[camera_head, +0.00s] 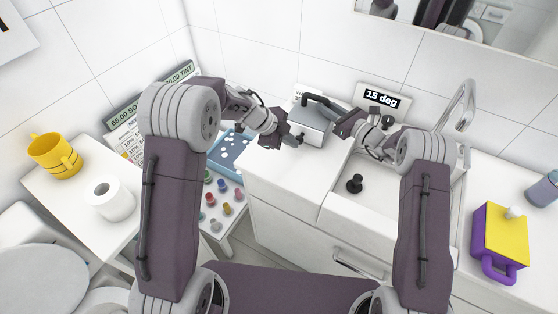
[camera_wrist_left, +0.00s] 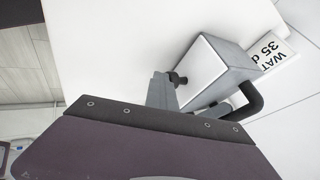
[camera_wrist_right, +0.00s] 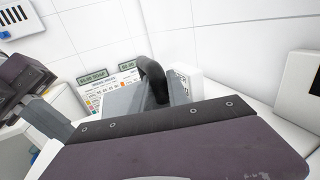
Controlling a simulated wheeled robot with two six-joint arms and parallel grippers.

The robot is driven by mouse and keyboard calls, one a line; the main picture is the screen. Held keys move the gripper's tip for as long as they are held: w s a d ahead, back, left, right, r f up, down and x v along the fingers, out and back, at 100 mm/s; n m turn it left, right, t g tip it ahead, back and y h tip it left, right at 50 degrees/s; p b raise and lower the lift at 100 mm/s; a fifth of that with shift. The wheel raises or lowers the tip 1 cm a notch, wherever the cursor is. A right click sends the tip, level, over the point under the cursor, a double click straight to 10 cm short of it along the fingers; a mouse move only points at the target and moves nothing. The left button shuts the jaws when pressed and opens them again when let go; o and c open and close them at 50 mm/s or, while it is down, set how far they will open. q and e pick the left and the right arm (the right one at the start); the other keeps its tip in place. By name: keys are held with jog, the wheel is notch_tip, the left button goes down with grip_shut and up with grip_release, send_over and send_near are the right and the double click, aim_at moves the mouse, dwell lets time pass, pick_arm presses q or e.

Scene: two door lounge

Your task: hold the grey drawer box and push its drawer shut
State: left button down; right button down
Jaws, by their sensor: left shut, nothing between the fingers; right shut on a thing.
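The grey drawer box (camera_head: 309,123) stands on the white counter, with a black handle (camera_head: 318,101) arching over its top. My right gripper (camera_head: 343,124) is shut on the handle at its right end; the handle also shows in the right wrist view (camera_wrist_right: 154,72). My left gripper (camera_head: 288,138) is shut and empty at the box's front. In the left wrist view, its finger (camera_wrist_left: 160,90) is beside the dark knob (camera_wrist_left: 179,79) on the pale drawer front (camera_wrist_left: 203,72). It seems to touch or nearly touch the front. I cannot tell whether a gap remains at the drawer.
A sink basin (camera_head: 370,187) with a black plug (camera_head: 354,184) lies to the right, with a tap (camera_head: 462,105) behind. A blue tray (camera_head: 231,150) is left of the counter. The counter before the box is clear.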

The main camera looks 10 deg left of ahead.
pick_arm(q)
jog(key=shift+w+r, duration=0.1)
pick_arm(e)
jog(key=shift+s+a+f, duration=0.1)
jog(key=shift+s+a, duration=0.05)
jog(key=shift+a, duration=0.05)
pick_arm(q)
jog(key=s, duration=0.2)
jog(key=s+a, duration=0.1)
jog(key=s, duration=0.1)
jog(key=shift+s+a, duration=0.1)
jog(key=shift+a, duration=0.1)
pick_arm(e)
jog(key=shift+d, duration=0.1)
jog(key=c, duration=1.2)
grip_release()
pick_arm(q)
jog(key=v, duration=0.9)
jog(key=shift+a+r, duration=0.25)
